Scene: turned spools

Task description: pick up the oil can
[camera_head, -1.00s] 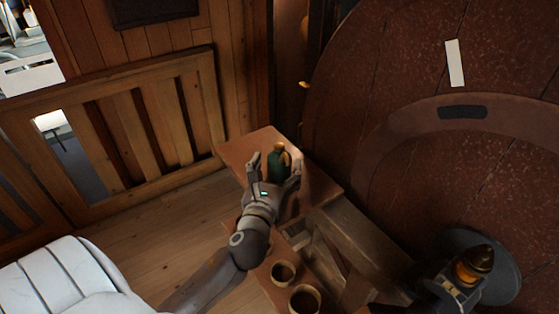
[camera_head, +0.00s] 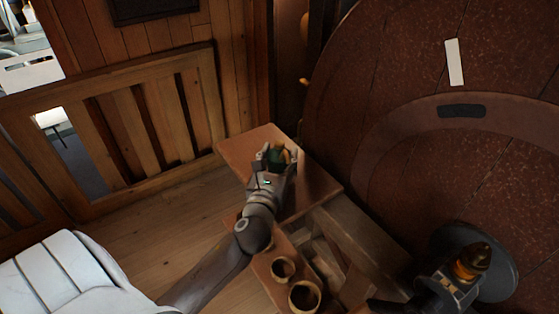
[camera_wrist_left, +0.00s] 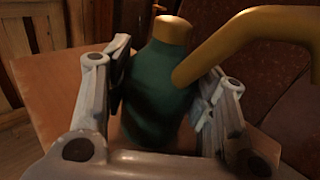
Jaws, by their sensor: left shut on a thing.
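The oil can is a dark green rounded can with a brass-coloured neck and spout. In the head view the oil can (camera_head: 277,157) is at the small wooden table top, partly hidden by my left gripper (camera_head: 276,158). In the left wrist view the oil can (camera_wrist_left: 155,90) fills the middle, its spout pointing to the upper right. My left gripper (camera_wrist_left: 163,90) is shut on its body, one finger on each side. The can looks upright. Its base is hidden, so I cannot tell whether it touches the table.
The wooden table top (camera_head: 250,147) has bare room around the can. Lower down, a board holds round cup-like pieces (camera_head: 283,268). A large reddish-brown round wall (camera_head: 400,80) rises at the right, and a slatted wooden railing (camera_head: 140,130) stands at the left.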

